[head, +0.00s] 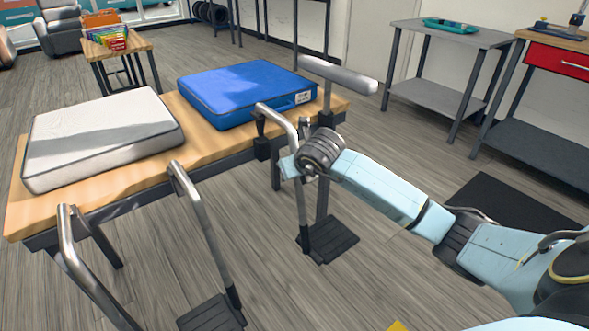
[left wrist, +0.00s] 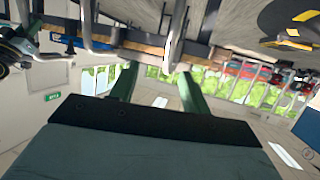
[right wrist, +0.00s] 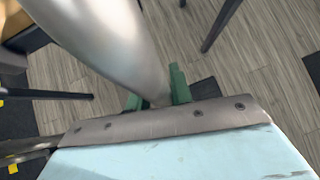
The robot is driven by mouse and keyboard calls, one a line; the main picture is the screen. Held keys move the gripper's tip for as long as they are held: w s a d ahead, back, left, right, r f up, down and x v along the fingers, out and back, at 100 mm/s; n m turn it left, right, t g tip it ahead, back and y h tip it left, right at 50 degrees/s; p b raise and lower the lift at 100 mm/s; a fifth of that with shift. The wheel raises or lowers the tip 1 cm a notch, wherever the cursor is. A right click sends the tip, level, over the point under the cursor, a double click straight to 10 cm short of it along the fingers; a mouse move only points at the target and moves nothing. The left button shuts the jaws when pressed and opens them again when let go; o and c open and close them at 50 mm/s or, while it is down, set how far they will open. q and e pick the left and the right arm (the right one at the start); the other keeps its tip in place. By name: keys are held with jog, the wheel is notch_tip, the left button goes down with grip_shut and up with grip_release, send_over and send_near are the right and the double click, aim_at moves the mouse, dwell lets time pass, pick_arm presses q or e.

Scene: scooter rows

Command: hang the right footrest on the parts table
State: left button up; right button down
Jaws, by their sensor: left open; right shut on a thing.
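The right footrest (head: 303,215) is a bent grey metal tube with a black footplate low down. My right gripper (head: 297,166) is shut on its tube, which also fills the upper left of the right wrist view (right wrist: 105,45). The tube's top end is at a black bracket (head: 262,149) on the front edge of the wooden parts table (head: 225,140). I cannot tell whether it rests in the bracket. My left gripper (left wrist: 157,80) is open, seen only in the left wrist view. A metal tube shows beyond its fingers; I see nothing gripped.
Two similar footrests (head: 205,232) (head: 80,262) stand at the table's left front. A grey cushion (head: 100,135) and a blue cushion (head: 245,90) lie on top. A padded armrest (head: 338,75) rises at the right end. A steel table (head: 455,35) and red-drawer bench (head: 558,62) stand right.

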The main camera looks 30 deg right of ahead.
pick_arm(q)
jog(key=shift+w+d+r+t, duration=0.1)
jog(key=shift+w+r+t, duration=0.1)
jog(key=shift+r+t, duration=0.25)
jog(key=shift+w+d+r+t, duration=0.1)
jog(key=shift+w+r+t, duration=0.15)
jog(key=shift+r, duration=0.35)
jog(key=shift+r, duration=0.1)
jog(key=s+r+t+h+b, duration=0.3)
jog(key=r+t+h+b, duration=0.1)
jog(key=r+t, duration=0.7)
jog(key=shift+s+d+r+b, duration=0.45)
jog(key=shift+r+b, duration=0.2)
jog(key=shift+b, duration=0.25)
dwell(2.0)
dwell(0.3)
